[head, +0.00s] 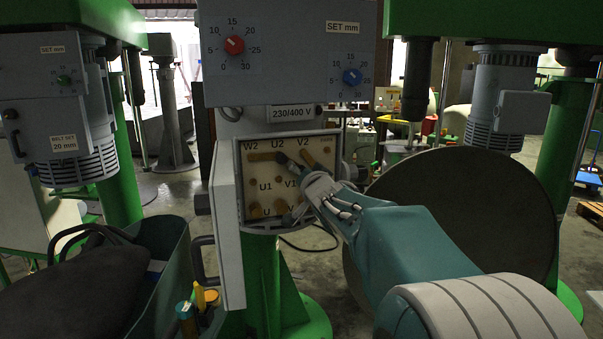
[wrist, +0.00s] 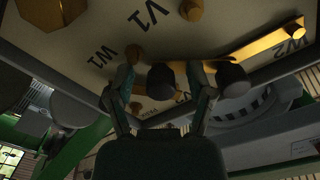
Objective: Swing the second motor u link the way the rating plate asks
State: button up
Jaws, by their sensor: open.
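The terminal board (head: 250,182) has labelled posts. A brass link (head: 262,157) lies level from W2 to U2; it also shows in the wrist view (wrist: 265,43). A second brass bar (head: 319,167) shows partly behind my gripper (head: 303,166), near V2. In the wrist view, a dark knob (wrist: 160,79) stands between the open fingers of my gripper (wrist: 164,80). I cannot tell if they touch it. Another dark knob (wrist: 235,79) stands beside the right finger. The rating plate (head: 290,114) reads 230/400 V. My gripper hides the board's lower right part.
The open box door (head: 228,225) hangs at the left of the board. A grey control panel (head: 285,75) with red and blue dials sits above. A large dark disc (head: 470,205) stands at right. A green bin (head: 165,275) is at lower left.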

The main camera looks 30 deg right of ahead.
jog(key=s+a, duration=0.2)
jog(key=s, duration=0.9)
jog(key=shift+s, duration=0.4)
jog(key=shift+f, duration=0.1)
jog(key=shift+c, duration=0.3)
